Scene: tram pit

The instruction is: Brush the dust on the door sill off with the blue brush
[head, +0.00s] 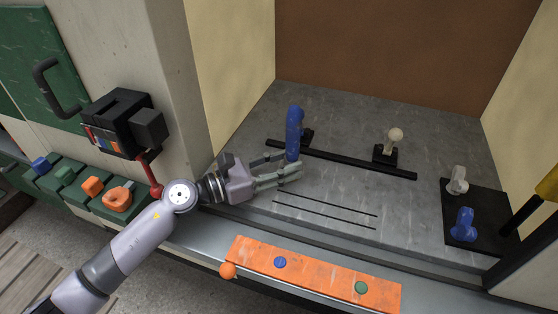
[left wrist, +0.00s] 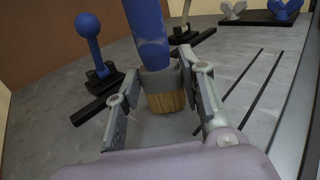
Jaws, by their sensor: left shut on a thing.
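The blue brush (left wrist: 150,35) stands roughly upright between my left gripper's fingers, with a grey collar and tan bristles pointing down. In the head view its blue handle (head: 292,145) rises at the fingertips and overlaps a lever behind it. My left gripper (head: 287,164) is shut on the brush near the collar; it also shows in the left wrist view (left wrist: 165,82). The grey door sill (head: 330,190) lies below with two dark parallel grooves. Pale, uneven marks show on it, but I cannot tell which are dust. Whether the bristles touch the sill is unclear. My right gripper is out of view.
A blue-knobbed lever (left wrist: 87,28) and a cream-knobbed lever (head: 395,136) stand along a black rail (head: 345,160). A black mat (head: 483,205) at right holds a white piece and a blue piece. An orange plate (head: 320,277) lies at the front. A black box (head: 121,122) stands left.

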